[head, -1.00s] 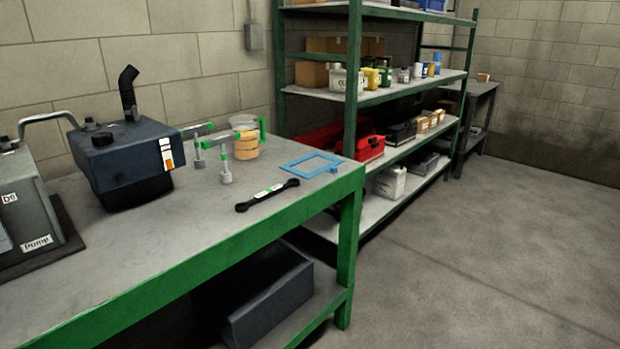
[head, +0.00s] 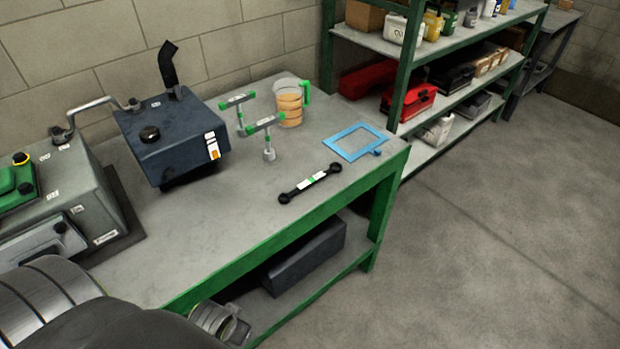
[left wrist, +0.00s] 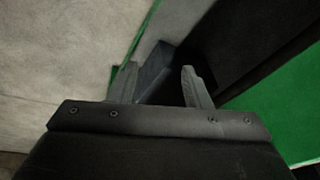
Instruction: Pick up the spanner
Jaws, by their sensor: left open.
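The spanner (head: 310,184) is a dark double-ended bar with a white and green label. It lies flat on the grey bench top, near the green front edge, in the head view. My left gripper (left wrist: 160,84) shows in the left wrist view with its two fingers apart and nothing held between them. A dark box shows beyond the fingers, and the spanner is not in that view. In the head view my arm fills the lower left corner, well apart from the spanner. My right gripper is in neither view.
A dark blue tank (head: 172,137) stands to the left. A dark box (head: 305,257) sits on the bench's lower shelf. Floor at right is clear.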

